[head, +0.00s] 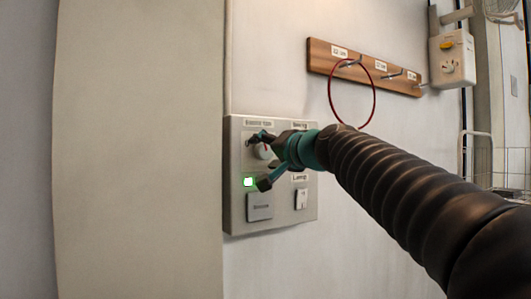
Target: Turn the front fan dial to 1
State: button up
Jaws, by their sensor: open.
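A pale wall panel (237,215) with several controls is mounted at the wall's corner. A round whitish dial (262,152) sits at its upper left, under a label too blurred to read surely. My gripper (259,161) is open in front of the panel's upper left, one finger above and one below the dial. The dial is partly hidden, and I cannot tell whether the fingers touch it or what number it points to.
The panel also has a lit green indicator (249,182), a wide button (260,207) and a switch (301,199) under a "Lamp" label. A wooden hook rail (322,56) holds a red ring (331,98). A white wall fan unit (452,62) is at the far right.

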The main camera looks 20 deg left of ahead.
jog(key=v, duration=1.1)
jog(key=shift+s+d, duration=0.15)
jog(key=shift+d, duration=0.05)
jog(key=shift+r, duration=0.1)
jog(key=s+d+f+n+g+h, duration=0.1)
jog(key=s+d+f+g+h, duration=0.15)
jog(key=f, duration=0.95)
jog(key=s+d+f+g+h, duration=0.2)
jog(key=d+f+h, duration=0.2)
jog(key=f, duration=0.9)
jog(key=s+d+f+g+h+p, duration=0.1)
jog(key=s+d+f+h, duration=0.5)
jog(key=s+d+f, duration=1.1)
jog(key=d+f+g, duration=0.1)
jog(key=d+f, duration=0.1)
jog(key=d, duration=0.2)
jog(key=shift+s+m+h, duration=0.35)
jog(key=shift+m, duration=0.05)
